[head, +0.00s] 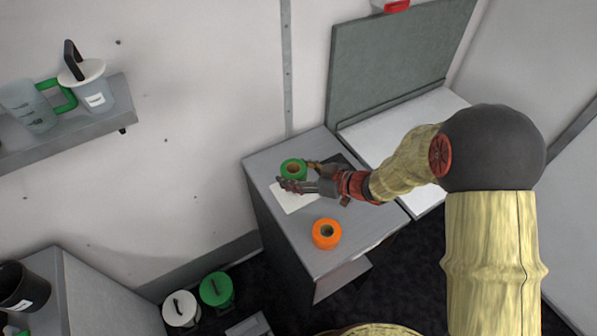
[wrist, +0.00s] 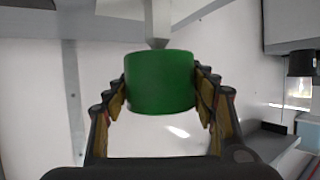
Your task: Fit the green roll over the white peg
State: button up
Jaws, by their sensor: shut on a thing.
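The green roll (head: 293,169) is a short ring with a tan core, held over the grey counter near its wall-side left edge. My gripper (head: 297,176) is shut on it, with fingers on both sides of the roll (wrist: 160,84) in the wrist view. The wrist view appears upside down. In it, a pale post with a tapered tip, seemingly the white peg (wrist: 158,22), points at the roll's middle, so the roll is above it. The tip meets the roll's edge in the picture; I cannot tell whether they touch. The peg is hidden in the head view.
A white plate (head: 292,200) lies on the counter (head: 265,172) below the roll. An orange roll (head: 327,234) stands nearer the front. A grey upright panel (head: 390,60) rises at the back right. A wall shelf (head: 75,130) with jugs is at the left.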

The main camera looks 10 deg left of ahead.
jog(key=shift+f+b, duration=2.3)
jog(key=shift+f, duration=0.25)
jog(key=shift+p, duration=0.7)
jog(key=shift+f+b, duration=0.35)
jog(key=shift+f, duration=0.25)
jog(key=o, duration=0.9)
jog(key=shift+d+r, duration=0.1)
jog(key=shift+p+v, duration=1.35)
jog(key=shift+v, duration=0.5)
jog(key=shift+p+v, duration=2.2)
jog(key=shift+v, duration=1.4)
